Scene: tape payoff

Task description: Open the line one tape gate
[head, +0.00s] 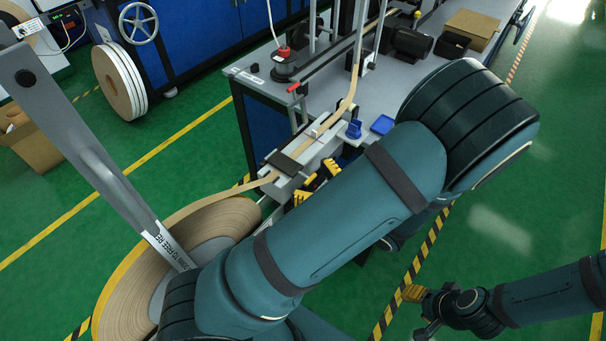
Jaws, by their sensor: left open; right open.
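A tan tape (190,207) runs from the large reel (118,282) at lower left up into a pale guide block (317,148) at the bench's near end. A dark plate (285,163) lies across the tape on this block; it may be the tape gate, but no line label is readable. My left gripper (316,182) is open, its yellow fingertips just right of and below the plate and block. My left arm hides much of the space under it; contact cannot be told. My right gripper (418,306) is open and empty at lower right, over the floor.
A grey lever arm (88,150) with a printed label slants over the reel.

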